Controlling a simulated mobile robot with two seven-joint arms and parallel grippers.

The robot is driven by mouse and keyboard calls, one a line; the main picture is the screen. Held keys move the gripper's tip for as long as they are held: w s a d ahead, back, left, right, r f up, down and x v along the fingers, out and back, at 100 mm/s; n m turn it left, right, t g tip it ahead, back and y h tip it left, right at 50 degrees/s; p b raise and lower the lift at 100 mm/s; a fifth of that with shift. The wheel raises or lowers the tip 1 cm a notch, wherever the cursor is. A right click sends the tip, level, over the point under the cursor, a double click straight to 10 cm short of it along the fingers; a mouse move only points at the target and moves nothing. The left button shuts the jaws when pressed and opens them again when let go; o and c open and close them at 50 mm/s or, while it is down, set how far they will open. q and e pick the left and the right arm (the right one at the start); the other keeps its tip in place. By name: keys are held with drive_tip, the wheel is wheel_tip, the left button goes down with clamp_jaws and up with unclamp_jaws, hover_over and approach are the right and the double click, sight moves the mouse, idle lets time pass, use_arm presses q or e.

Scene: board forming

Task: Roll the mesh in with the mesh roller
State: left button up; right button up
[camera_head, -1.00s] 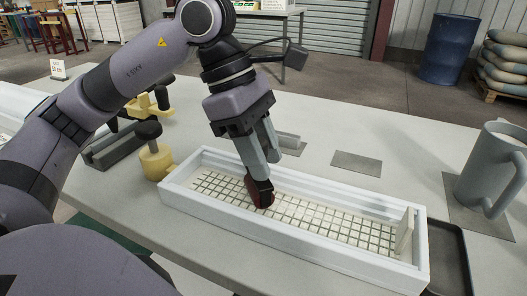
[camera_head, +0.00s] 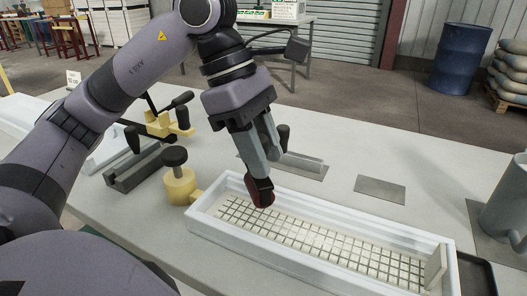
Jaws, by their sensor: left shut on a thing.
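A white mould tray (camera_head: 330,272) lies lengthwise on the table. A dark square mesh (camera_head: 325,240) lies over the pale fill inside it. My left gripper (camera_head: 259,178) points down over the tray's left part, near its far wall. My right gripper is out of view.
A yellow block with a black knob (camera_head: 179,186) stands at the tray's left end. Behind it are a grey channel (camera_head: 135,170) and a yellow tool (camera_head: 170,125). A grey plate (camera_head: 380,189) lies behind the tray. A grey jug (camera_head: 508,205) stands at right.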

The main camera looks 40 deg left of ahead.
sight(263, 139)
use_arm(q)
wheel_tip(263, 139, up, 3)
drive_tip(key=shift+f+p, duration=0.1)
drive_tip(key=shift+p, duration=0.75)
drive_tip(key=shift+r, duration=0.3)
